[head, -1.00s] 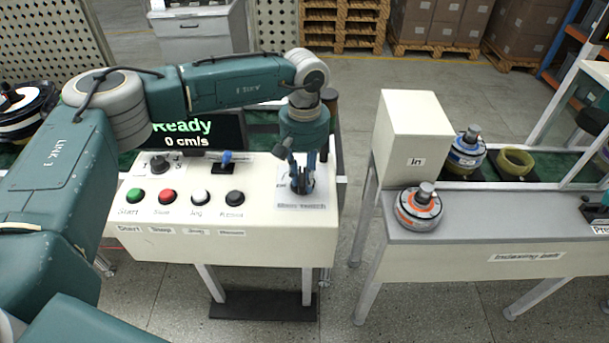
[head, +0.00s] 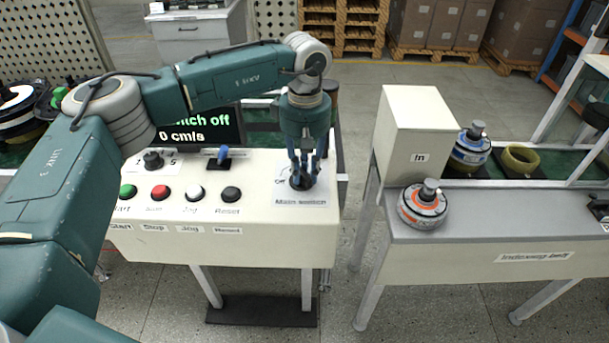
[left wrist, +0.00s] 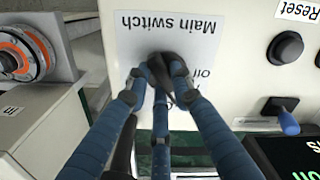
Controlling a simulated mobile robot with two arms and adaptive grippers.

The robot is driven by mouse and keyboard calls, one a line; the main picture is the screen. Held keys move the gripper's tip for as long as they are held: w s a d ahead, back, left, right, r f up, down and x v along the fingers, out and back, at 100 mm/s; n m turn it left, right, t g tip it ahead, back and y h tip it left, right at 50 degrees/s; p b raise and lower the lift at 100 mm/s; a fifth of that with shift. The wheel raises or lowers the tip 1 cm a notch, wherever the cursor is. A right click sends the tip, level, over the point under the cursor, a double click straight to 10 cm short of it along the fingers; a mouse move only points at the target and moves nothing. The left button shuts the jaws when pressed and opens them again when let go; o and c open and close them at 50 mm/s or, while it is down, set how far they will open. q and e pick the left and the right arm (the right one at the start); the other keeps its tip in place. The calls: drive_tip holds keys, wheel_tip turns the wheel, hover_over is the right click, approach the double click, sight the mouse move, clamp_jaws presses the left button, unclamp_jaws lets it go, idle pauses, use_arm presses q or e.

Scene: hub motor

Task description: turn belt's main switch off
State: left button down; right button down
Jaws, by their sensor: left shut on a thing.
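The main switch (head: 301,181) is a dark rotary knob on a white label marked "Main switch" at the right end of the control panel (head: 250,240). My left gripper (head: 303,172) comes down over it from above, its blue fingers shut around the knob. In the left wrist view the fingers close on the dark knob (left wrist: 165,70), and part of the knob is hidden by them. The word "off" shows on the label beside it. The display (head: 205,130) behind the panel, partly hidden by my arm, reads "...tch off" and "0 cm/s". My right gripper is not in view.
Start, Stop, Jog and Reset buttons (head: 231,194) and a blue-handled lever (head: 222,156) sit left of the switch. The indexing belt (head: 480,226), with a hub motor (head: 423,204) on it, stands at the right, beyond a gap.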

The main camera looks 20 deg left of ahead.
use_arm(q)
drive_tip(key=n, duration=0.2)
drive_tip(key=n+b, duration=0.2)
drive_tip(key=n, duration=0.1)
drive_tip(key=shift+w+n, duration=0.25)
drive_tip(key=shift+n, duration=0.05)
drive_tip(key=n, duration=0.2)
drive_tip(key=n+b, duration=0.1)
drive_tip(key=n, duration=0.2)
drive_tip(key=shift+w+a+r, duration=0.1)
drive_tip(key=shift+w+a, duration=0.05)
drive_tip(key=shift+a, duration=0.05)
drive_tip(key=shift+n, duration=0.4)
drive_tip(key=c, duration=1.5)
unclamp_jaws()
wheel_tip(320, 180, up, 12)
